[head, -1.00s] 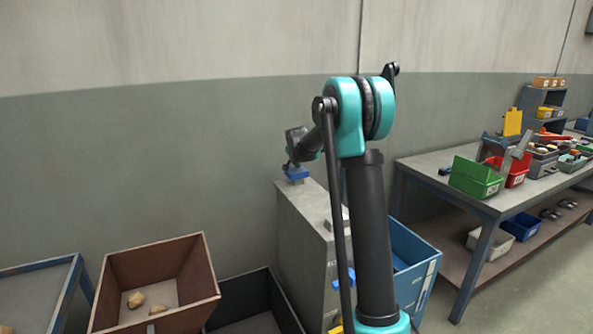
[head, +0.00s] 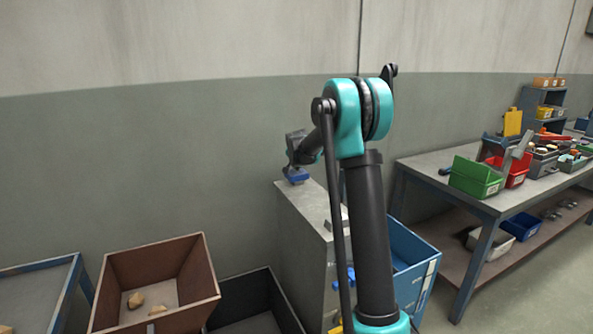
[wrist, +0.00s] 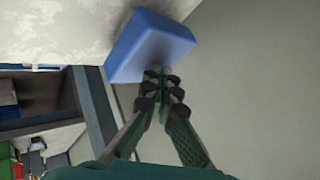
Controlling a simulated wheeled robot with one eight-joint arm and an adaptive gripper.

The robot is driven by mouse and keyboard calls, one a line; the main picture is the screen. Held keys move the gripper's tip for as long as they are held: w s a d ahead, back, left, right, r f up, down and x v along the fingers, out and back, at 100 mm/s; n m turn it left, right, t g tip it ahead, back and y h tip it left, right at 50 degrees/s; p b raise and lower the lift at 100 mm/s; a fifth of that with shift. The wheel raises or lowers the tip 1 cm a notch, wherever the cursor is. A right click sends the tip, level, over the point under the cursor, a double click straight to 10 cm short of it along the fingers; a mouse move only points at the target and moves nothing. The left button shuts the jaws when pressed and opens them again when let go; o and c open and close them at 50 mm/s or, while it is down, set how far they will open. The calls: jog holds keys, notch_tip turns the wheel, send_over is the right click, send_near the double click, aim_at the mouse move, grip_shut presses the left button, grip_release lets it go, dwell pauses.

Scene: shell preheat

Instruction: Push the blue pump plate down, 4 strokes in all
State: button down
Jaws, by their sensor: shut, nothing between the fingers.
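The blue pump plate (head: 297,175) sits at the back of the top of a grey cabinet (head: 306,205). In the wrist view the plate (wrist: 152,45) is a blue block just beyond my fingertips. My gripper (wrist: 158,74) is shut and empty, its tips at the near edge of the plate. They seem to touch it, but I cannot tell how firmly. In the head view my gripper (head: 294,165) is small, directly above the plate, its fingers mostly hidden. How far the plate is pressed down is hard to tell.
A brown bin (head: 205,270) with a few tan lumps and a dark bin (head: 250,300) stand left of the cabinet. A blue bin (head: 425,255) stands to its right. A workbench (head: 430,172) with coloured boxes is farther right. The wall is close behind the cabinet.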

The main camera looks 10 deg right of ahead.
jog(key=shift+f, duration=0.75)
dwell(0.6)
jog(key=shift+r, duration=2.1)
jog(key=shift+r, duration=0.1)
jog(key=shift+r, duration=2.4)
jog(key=shift+r, duration=0.1)
notch_tip(320, 180, up, 4)
jog(key=shift+f, duration=0.2)
